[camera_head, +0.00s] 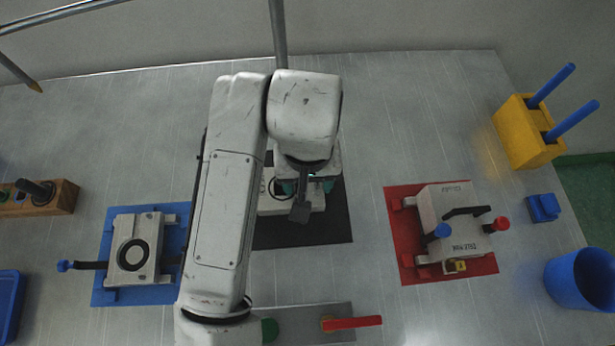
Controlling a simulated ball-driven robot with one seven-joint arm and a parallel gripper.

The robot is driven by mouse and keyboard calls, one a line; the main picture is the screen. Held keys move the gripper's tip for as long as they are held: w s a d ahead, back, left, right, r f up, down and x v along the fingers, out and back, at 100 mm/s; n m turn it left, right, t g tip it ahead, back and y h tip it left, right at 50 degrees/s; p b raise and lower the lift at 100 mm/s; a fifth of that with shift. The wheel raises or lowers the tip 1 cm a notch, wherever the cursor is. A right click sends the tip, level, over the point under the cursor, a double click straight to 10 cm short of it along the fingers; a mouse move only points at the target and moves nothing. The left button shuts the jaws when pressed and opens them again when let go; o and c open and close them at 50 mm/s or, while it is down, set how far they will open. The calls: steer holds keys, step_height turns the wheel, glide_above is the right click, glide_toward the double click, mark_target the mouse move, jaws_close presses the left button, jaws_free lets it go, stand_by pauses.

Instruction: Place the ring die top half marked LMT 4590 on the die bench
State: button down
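A pale block-shaped die part (268,203) sits over the black mat (335,228) in the middle, mostly hidden by my arm. A letter or digit shows on its left side, but no full marking is readable. My gripper (301,208) points down over this part; my wrist hides its grip, and I cannot tell whether it touches or holds it. A pale die (455,222) with a black handle and dark lettering sits on the red mat (400,222). A pale block (125,258) with a black ring lies on the blue mat (172,213).
A yellow block (520,140) with blue rods stands at the right, near a blue bin (577,283) and a small blue block (543,208). A grey plate (300,312) with a red lever (355,322) is at the front. The metal table's back is mostly clear.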

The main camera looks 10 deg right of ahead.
mark_target(308, 186)
steer(key=shift+f, duration=0.1)
steer(key=shift+c, duration=1.4)
jaws_free()
step_height(308, 186, up, 12)
steer(key=p, duration=0.1)
